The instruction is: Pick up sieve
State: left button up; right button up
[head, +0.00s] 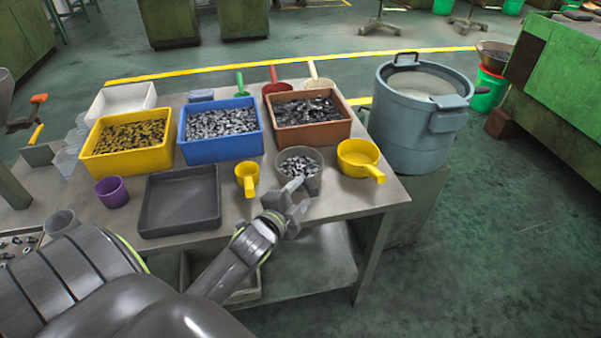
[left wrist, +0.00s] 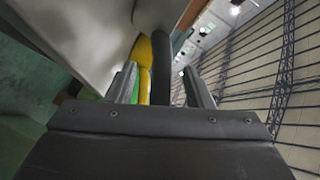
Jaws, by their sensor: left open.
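A grey round vessel (head: 313,183) full of small metal pieces stands near the table's front edge. It is the likeliest sieve, but I cannot make out a mesh. My left gripper (head: 297,197) is open right at its front side. The fingers cover part of the vessel. In the left wrist view, a dark upright part (left wrist: 162,62), apparently of this vessel, shows between the open fingers (left wrist: 160,85). I cannot tell whether they touch it. A yellow thing (left wrist: 143,68) shows beside it. My right gripper is not in view.
A yellow scoop (head: 247,178) and a yellow pan (head: 357,156) flank the vessel. Yellow (head: 86,163), blue (head: 186,149) and brown bins (head: 343,130) of parts stand behind. A black tray (head: 150,222) lies left. A blue-grey drum (head: 395,140) stands right of the table (head: 385,192).

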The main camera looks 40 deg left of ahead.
aim_at(309, 185)
pick_arm(q)
jog(key=x, duration=0.4)
jog(key=shift+w+d+r, duration=0.15)
jog(key=shift+w, duration=0.2)
grip_shut()
